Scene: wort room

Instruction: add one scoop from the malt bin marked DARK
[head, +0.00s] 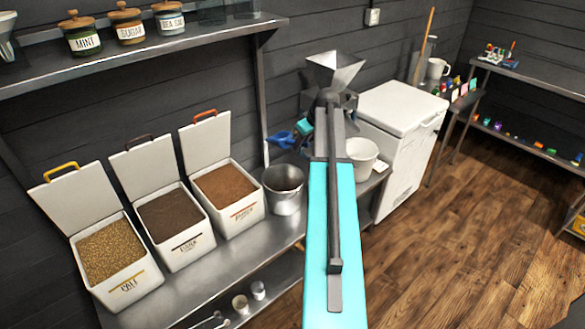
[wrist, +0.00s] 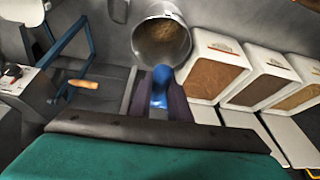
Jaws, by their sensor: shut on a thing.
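My gripper (wrist: 160,98) is shut on a blue scoop (wrist: 160,80); the inside of the scoop is not clear. In the head view the scoop (head: 279,138) is high behind the metal bucket (head: 284,188). In the wrist view the bucket (wrist: 150,50) lies just beyond the scoop, with some brownish grain inside. Three white bins stand open in a row left of the bucket. The middle bin (head: 191,253) holds the darkest brown grain, the right bin (head: 244,219) reddish brown, the left bin (head: 131,293) golden. Their labels are too small to read surely.
A grain mill with a metal hopper (head: 335,71) stands behind my arm. A white bucket (head: 361,166) and a white chest (head: 402,105) are to the right. The raised bin lids (head: 149,165) lean toward the wall. A shelf with jars (head: 85,40) hangs above.

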